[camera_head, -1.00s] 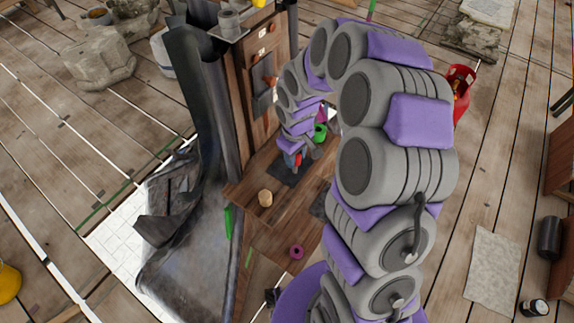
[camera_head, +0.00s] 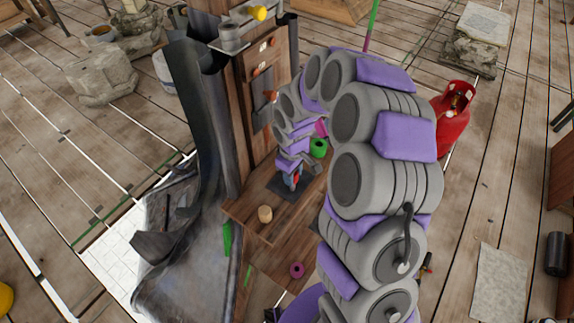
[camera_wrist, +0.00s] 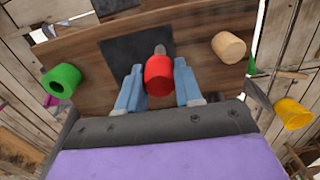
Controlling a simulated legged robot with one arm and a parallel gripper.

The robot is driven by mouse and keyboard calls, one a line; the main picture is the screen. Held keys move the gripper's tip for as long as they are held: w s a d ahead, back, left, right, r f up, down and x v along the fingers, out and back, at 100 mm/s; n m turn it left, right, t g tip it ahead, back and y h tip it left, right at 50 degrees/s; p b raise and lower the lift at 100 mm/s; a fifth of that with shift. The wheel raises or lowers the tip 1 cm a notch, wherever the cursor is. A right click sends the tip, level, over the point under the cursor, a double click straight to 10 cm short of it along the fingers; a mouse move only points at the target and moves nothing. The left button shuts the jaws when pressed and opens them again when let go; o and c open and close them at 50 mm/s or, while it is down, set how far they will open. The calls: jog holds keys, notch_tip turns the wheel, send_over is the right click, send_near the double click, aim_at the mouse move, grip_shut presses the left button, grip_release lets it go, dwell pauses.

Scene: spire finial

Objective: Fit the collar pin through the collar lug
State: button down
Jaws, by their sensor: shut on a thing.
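A red cylinder with a short grey tip (camera_wrist: 159,75) sits between the blue fingers of my gripper (camera_wrist: 158,84) in the wrist view. I take it to be the collar pin. My gripper is shut on it, above a dark square plate (camera_wrist: 135,47) on the wooden shelf. In the head view my gripper (camera_head: 291,180) is low over the same plate, with a bit of red showing, and my arm hides part of the area. I cannot pick out the collar lug with certainty. A wooden post (camera_head: 225,100) stands behind the shelf.
On the shelf stand a pale wooden cylinder (camera_head: 265,214) and a green ring (camera_head: 318,148). A magenta ring (camera_head: 297,270) lies lower down. A yellow cup-like piece (camera_wrist: 293,113) shows at right in the wrist view. Dark sheeting (camera_head: 185,240) hangs left of the post.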

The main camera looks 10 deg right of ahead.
jog(key=w+b, duration=0.1)
jog(key=w, duration=0.6)
jog(key=shift+a+f, duration=0.25)
jog(key=shift+f, duration=0.1)
notch_tip(320, 180, down, 4)
jog(key=shift+r+b, duration=0.1)
jog(key=shift+b, duration=0.6)
jog(key=shift+r, duration=0.15)
jog(key=c, duration=0.7)
grip_release()
jog(key=shift+c, duration=0.2)
notch_tip(320, 180, up, 12)
jog(key=p, duration=0.3)
jog(key=shift+a, duration=0.15)
